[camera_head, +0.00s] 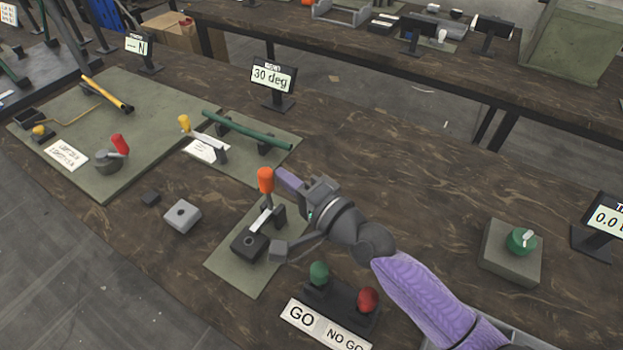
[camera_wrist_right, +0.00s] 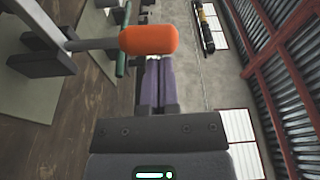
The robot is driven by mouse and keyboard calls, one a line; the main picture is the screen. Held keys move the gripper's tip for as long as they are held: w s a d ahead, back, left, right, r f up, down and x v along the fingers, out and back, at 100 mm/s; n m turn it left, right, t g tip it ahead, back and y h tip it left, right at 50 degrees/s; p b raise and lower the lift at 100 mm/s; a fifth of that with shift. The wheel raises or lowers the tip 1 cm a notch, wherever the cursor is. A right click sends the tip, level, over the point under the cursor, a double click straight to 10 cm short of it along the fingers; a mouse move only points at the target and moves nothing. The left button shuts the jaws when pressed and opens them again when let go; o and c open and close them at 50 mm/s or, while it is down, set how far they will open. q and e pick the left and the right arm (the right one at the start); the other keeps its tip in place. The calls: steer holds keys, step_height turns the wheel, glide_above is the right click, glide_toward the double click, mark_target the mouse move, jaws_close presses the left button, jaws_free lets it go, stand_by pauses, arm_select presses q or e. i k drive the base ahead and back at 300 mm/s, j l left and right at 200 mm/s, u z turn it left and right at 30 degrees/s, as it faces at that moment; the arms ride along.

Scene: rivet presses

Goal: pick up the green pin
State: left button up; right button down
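No small loose green pin shows clearly. A long dark green rod (camera_head: 247,130) rests across dark supports on a grey-green mat, and part of a green bar shows in the right wrist view (camera_wrist_right: 122,48); I cannot tell whether this is the pin. My right gripper (camera_head: 286,178) is beside the orange handle (camera_head: 265,180) of a small press. In the right wrist view its purple fingers (camera_wrist_right: 158,86) lie close together, with the orange handle (camera_wrist_right: 148,40) at their tips. Nothing shows between the fingers. My left gripper is not in view.
A green knob (camera_head: 319,273) and a red knob (camera_head: 368,299) stand by GO and NO GO labels. A grey block (camera_head: 182,216) sits left of the press. A "30 deg" display (camera_head: 273,78) stands behind the rod.

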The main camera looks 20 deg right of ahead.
mark_target(319, 280)
steer(key=k+l, duration=0.25)
steer(key=k+j, duration=0.6)
steer(key=j, duration=0.2)
